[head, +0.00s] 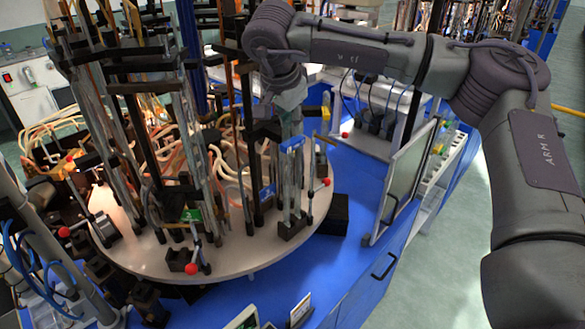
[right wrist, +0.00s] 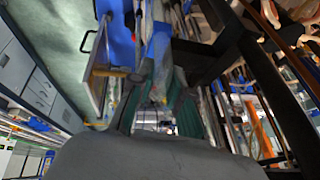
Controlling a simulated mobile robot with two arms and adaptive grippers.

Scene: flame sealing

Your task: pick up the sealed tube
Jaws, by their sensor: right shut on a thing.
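My right gripper (head: 290,108) reaches down over the right side of the round table, at the upper part of a tall fixture (head: 291,146) with a blue clamp. In the right wrist view its two fingers (right wrist: 156,98) stand either side of a clear glass tube (right wrist: 157,86), and it is shut on this tube. The tube seems upright and within the fixture; whether its lower end touches the holder is hidden. The tube's sealed end cannot be made out. My left gripper is not in view.
The round white table (head: 255,262) carries many rods, glass tubes and clamps with red knobs, crowded left of my gripper. A black block (head: 334,214) and a framed panel (head: 408,170) stand to the right. The blue bench top (head: 350,250) in front is mostly clear.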

